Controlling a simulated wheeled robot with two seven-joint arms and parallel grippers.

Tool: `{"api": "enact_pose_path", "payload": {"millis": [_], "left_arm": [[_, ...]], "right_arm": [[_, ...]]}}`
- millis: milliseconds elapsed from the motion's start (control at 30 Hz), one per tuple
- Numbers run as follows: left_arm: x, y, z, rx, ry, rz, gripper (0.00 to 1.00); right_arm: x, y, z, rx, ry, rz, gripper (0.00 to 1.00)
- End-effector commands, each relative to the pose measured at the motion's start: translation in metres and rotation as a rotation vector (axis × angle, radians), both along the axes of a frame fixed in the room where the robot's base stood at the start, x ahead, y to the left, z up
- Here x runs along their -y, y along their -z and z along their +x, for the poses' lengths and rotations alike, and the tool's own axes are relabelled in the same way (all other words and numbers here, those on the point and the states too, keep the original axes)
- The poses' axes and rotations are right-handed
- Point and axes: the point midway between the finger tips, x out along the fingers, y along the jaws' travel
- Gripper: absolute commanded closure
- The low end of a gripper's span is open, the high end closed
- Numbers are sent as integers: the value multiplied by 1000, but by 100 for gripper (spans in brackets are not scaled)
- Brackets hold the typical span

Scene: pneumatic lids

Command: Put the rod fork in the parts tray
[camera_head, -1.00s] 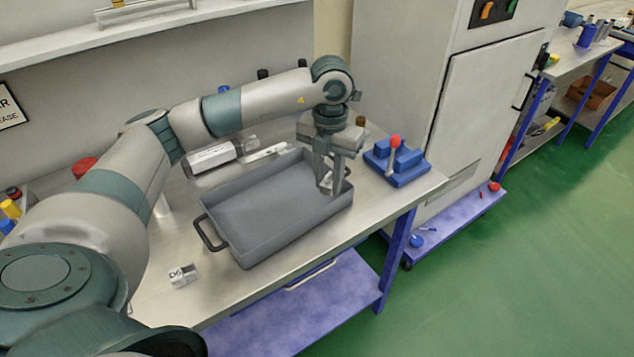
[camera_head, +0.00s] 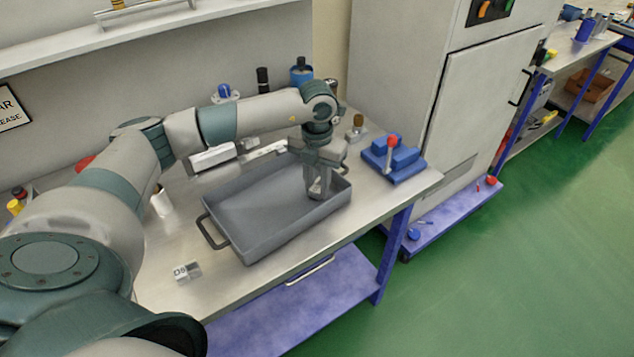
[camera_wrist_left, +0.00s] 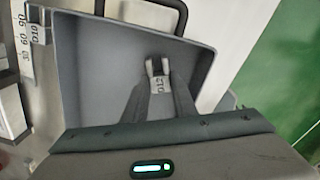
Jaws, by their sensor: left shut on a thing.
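The grey parts tray (camera_head: 240,245) lies on the steel workbench, with a dark handle on its near left end. My left gripper (camera_head: 319,193) points down inside the right end of the tray. It is shut on the rod fork, a small light metal piece with two prongs and a "D12" mark, clear in the left wrist view (camera_wrist_left: 158,78) between the fingertips. In the head view the fork (camera_head: 318,186) is mostly hidden by the fingers. I cannot tell whether it touches the tray floor. My right gripper is not in view.
A small marked metal block (camera_head: 187,271) lies on the bench in front of the tray. A blue fixture with a red-knobbed lever (camera_head: 393,158) stands to the right. Bottles and a white labelled block (camera_head: 212,157) are behind. The rest of the tray is empty.

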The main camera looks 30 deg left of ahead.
Motion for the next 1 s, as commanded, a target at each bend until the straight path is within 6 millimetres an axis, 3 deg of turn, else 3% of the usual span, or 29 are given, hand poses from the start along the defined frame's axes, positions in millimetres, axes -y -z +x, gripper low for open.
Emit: {"api": "enact_pose_path", "payload": {"millis": [500,533,600,1000], "left_arm": [[0,13,0,2,0,0,99],[0,13,0,2,0,0,73],[0,12,0,2,0,0,57],[0,9,0,2,0,0,57]], "right_arm": [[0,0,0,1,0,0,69],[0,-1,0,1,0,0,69],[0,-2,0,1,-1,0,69],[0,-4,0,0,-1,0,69]]}}
